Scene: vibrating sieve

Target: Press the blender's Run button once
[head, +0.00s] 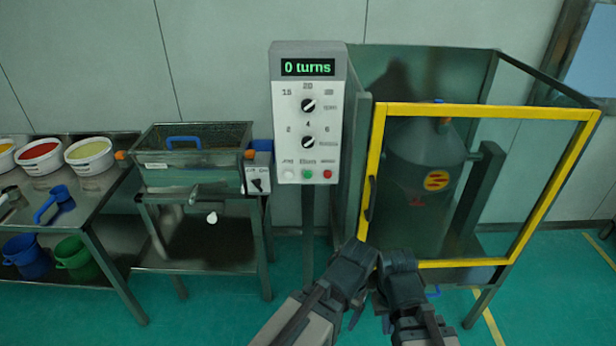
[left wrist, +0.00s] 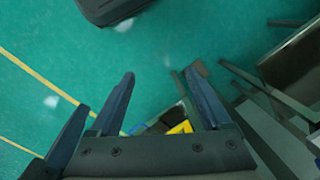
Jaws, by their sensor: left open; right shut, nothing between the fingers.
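The control box (head: 308,120) stands upright in the middle of the head view. Its display (head: 307,67) reads "0 turns". Below two black dials are a white button (head: 289,174), a green button (head: 307,174) and a red button (head: 327,173); their labels are too small to read. The blender drum (head: 418,165) stands behind a yellow-framed guard (head: 480,110) to the right. My right gripper (head: 398,258) is shut and empty, below and right of the buttons, apart from them. My left gripper (left wrist: 160,76) is open and empty in the left wrist view, above the floor.
A sieve unit (head: 195,158) with its own switch box (head: 258,180) stands left of the control box. A steel table (head: 100,195) at the far left holds tubs and a blue scoop (head: 55,203). Green floor is free in front.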

